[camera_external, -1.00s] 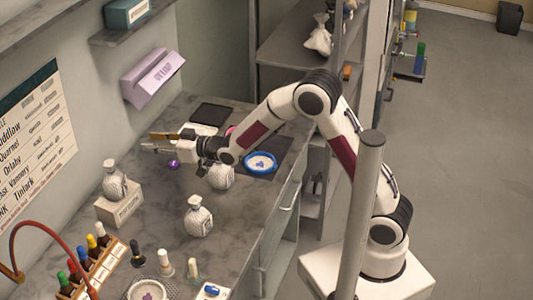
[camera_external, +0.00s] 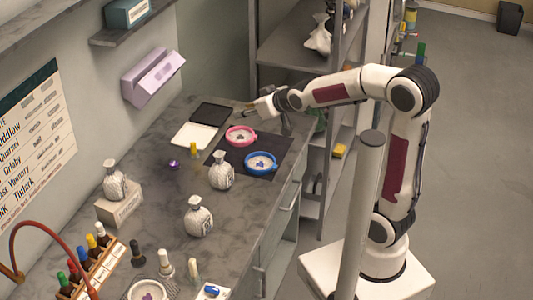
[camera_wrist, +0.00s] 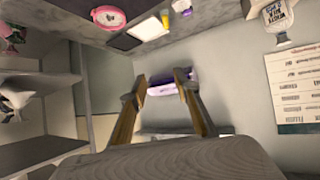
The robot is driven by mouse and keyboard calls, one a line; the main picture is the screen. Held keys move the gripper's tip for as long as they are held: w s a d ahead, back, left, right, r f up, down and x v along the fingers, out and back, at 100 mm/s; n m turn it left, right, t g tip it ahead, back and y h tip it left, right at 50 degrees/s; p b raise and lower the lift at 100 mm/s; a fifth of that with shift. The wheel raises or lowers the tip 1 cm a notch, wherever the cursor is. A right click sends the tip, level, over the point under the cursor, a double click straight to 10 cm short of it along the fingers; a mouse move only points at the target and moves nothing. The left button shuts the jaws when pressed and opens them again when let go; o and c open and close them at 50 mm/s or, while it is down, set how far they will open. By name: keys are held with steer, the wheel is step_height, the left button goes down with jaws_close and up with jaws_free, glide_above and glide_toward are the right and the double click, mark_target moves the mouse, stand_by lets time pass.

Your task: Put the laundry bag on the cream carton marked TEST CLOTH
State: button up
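A pale carton (camera_external: 119,209) stands on the counter at the left; its label is too small to read here. A patterned white bag-like bundle (camera_external: 115,184) sits on it. Two similar bundles stand on the counter, one mid-counter (camera_external: 221,173) and one nearer (camera_external: 198,219). A white tied bag (camera_external: 318,40) sits on the grey rack shelf at the back; it shows at the left edge of the wrist view (camera_wrist: 14,108). I cannot tell which one is the laundry bag. My gripper (camera_external: 251,108) is above the counter's far end, fingers apart and empty in the wrist view (camera_wrist: 162,78).
A pink-rimmed dish (camera_external: 241,134) and a blue-rimmed dish (camera_external: 261,161) lie on a dark mat. A lilac box (camera_external: 153,77) is on the wall. Bottles in a wooden rack (camera_external: 92,266) stand at the front left. The grey shelving (camera_external: 285,48) stands beyond the counter's far end.

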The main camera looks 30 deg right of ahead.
steer(key=s+d+f+m+g+h, duration=0.2)
steer(key=s+d, duration=0.7)
steer(key=s, duration=0.4)
steer(key=s+d+f+m+g+h, duration=0.2)
steer(key=s+d, duration=0.7)
steer(key=s, duration=0.5)
steer(key=shift+s+d+m+g, duration=0.15)
steer(key=shift+d+m+g, duration=0.15)
steer(key=shift+d+g, duration=0.1)
steer(key=shift+f, duration=0.1)
